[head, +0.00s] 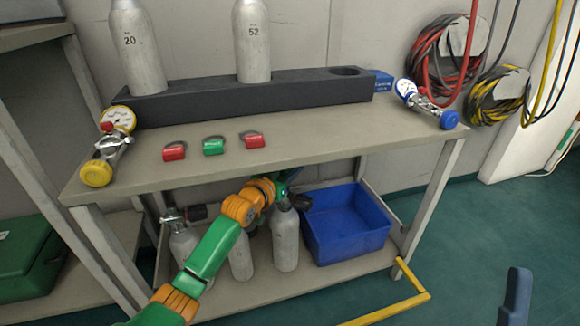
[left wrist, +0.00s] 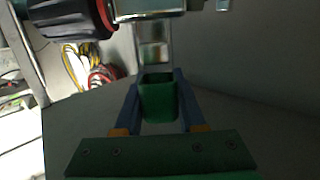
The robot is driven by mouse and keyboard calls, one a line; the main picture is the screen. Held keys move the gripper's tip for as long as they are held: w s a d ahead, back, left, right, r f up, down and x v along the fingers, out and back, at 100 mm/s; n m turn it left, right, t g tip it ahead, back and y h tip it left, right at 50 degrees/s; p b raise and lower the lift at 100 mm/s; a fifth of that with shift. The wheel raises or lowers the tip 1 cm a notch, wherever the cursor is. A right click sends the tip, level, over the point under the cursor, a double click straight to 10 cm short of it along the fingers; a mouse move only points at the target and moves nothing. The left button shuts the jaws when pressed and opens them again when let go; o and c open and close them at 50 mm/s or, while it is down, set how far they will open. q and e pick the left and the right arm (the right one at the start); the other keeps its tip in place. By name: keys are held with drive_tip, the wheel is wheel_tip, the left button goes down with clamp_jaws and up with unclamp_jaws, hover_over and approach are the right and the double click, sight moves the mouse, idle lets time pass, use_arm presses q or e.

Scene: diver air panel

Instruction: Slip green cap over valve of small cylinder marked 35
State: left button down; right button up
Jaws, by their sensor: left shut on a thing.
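My left gripper (left wrist: 158,88) is shut on a green cap (left wrist: 158,102), held between its blue fingers. A pale metal valve outlet (left wrist: 152,50) stands right at the cap's open end; I cannot tell whether it is inside. A black knob with a red ring (left wrist: 75,18) is beside it. In the head view my left gripper (head: 284,184) is at the top of the rightmost small grey cylinder (head: 286,242), mostly hidden by the arm. Two more small cylinders stand to its left, one (head: 240,258) partly behind my arm. Their markings are unreadable. One blue right gripper finger (head: 517,297) shows.
On the bench lie another green cap (head: 213,146), two red caps (head: 174,152) and two gauge regulators (head: 104,150). Tall cylinders marked 20 (head: 137,50) and 52 (head: 252,42) stand in a dark rack (head: 200,105). A blue bin (head: 345,225) is right of the small cylinders.

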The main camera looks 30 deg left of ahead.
use_arm(q)
drive_tip(key=shift+f, duration=0.2)
drive_tip(key=shift+f+b, duration=0.5)
drive_tip(key=shift+f, duration=0.3)
drive_tip(key=shift+r, duration=0.1)
drive_tip(key=shift+p, duration=0.3)
drive_tip(key=shift+f+b, duration=0.35)
drive_tip(key=shift+f, duration=0.4)
